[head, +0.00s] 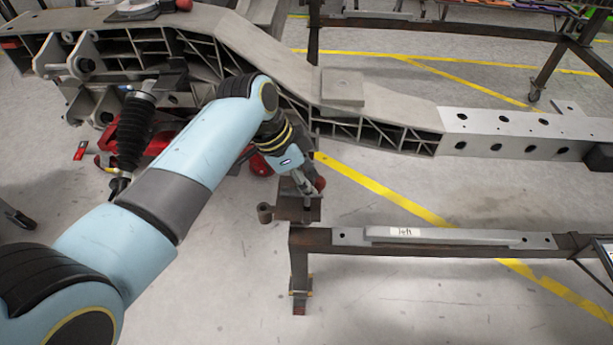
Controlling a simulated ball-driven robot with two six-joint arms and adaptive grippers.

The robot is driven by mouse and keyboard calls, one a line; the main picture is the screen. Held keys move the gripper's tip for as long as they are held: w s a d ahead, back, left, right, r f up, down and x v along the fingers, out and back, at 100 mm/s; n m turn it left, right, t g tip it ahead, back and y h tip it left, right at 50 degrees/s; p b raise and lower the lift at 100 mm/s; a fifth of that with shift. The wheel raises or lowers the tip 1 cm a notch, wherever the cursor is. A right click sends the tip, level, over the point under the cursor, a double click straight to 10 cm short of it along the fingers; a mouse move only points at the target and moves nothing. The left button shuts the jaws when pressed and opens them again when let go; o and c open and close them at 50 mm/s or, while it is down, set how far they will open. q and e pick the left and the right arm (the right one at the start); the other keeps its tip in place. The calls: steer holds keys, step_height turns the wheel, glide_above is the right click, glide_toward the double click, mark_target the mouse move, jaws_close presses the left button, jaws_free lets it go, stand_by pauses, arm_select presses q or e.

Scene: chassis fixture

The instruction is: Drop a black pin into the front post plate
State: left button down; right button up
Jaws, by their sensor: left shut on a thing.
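My left arm reaches in from the lower left, and my left gripper (307,191) is just above the front post plate (290,211). The plate is a small rusty brown bracket at the top of a steel post, with a short round tube at its left end. The gripper points down and is shut on the black pin, which is too small and too covered by the fingers to make out. I cannot tell whether the pin touches the plate. My right gripper is not in view.
A second rack stands at the back right. Open floor lies in front.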

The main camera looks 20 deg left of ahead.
arm_select(q)
steer(key=shift+f, duration=0.1)
stand_by(0.6)
steer(key=shift+f+b, duration=0.4)
steer(key=shift+f, duration=0.75)
steer(key=shift+s+f, duration=0.1)
steer(key=shift+f, duration=0.25)
steer(key=shift+s+f, duration=0.2)
steer(key=shift+s, duration=0.1)
